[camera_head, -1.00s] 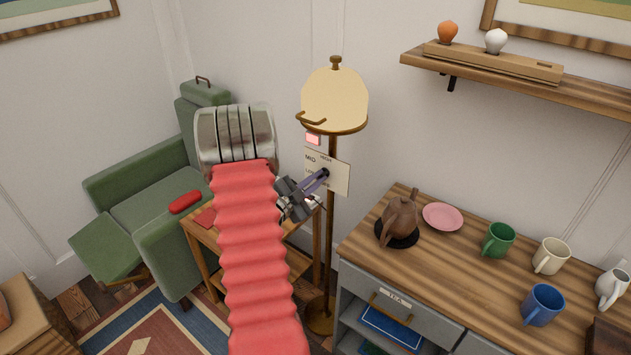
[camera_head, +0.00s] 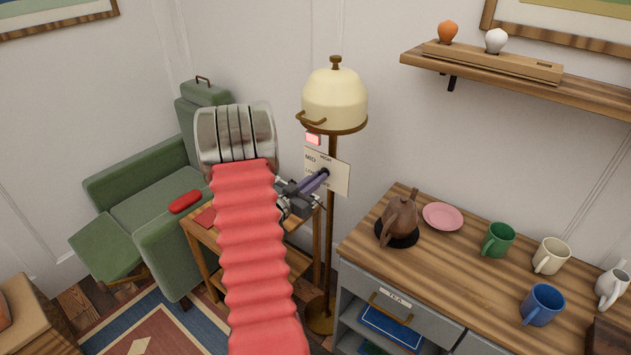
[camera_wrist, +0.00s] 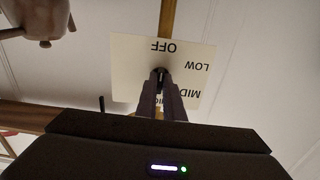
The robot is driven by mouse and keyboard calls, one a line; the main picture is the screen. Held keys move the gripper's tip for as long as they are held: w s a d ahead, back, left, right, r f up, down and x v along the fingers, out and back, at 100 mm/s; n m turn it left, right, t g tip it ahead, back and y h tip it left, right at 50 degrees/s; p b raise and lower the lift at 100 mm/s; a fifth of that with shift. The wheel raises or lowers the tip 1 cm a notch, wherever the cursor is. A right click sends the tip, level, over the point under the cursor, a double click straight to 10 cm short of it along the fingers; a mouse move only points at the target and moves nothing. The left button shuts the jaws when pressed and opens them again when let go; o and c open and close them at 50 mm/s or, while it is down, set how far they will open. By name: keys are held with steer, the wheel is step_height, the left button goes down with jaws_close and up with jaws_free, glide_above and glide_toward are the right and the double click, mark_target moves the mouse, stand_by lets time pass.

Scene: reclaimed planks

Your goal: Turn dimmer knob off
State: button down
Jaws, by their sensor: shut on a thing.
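The dimmer plate (camera_head: 341,178) is a cream panel on the lamp's brass pole, with MID and LOW readable in the head view. In the wrist view the plate (camera_wrist: 125,62) appears upside down, with OFF, LOW and MID readable and HIGH mostly hidden. The small dark dimmer knob (camera_wrist: 160,72) sits between my fingertips, partly covered by them. It points roughly toward OFF, though its mark is hard to make out. My gripper (camera_head: 324,175) is shut on the knob. The lamp's cream shade (camera_head: 334,100) looks shaded, not glowing.
A wooden side table (camera_head: 207,240) stands below my arm, and a green armchair (camera_head: 150,205) is at left. At right, a wood-topped cabinet (camera_head: 455,265) holds a brown teapot (camera_head: 400,215), a pink plate (camera_head: 443,216) and several mugs. A wall shelf (camera_head: 590,95) is above.

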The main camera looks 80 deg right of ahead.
steer(key=shift+w+d+r+n, duration=0.1)
steer(key=shift+w+n, duration=0.2)
steer(key=shift+w, duration=0.05)
steer(key=c, duration=2.2)
jaws_free()
steer(key=o, duration=0.3)
steer(key=shift+s, duration=0.1)
steer(key=shift+o, duration=0.2)
steer(key=v, duration=1.4)
steer(key=shift+s, duration=0.2)
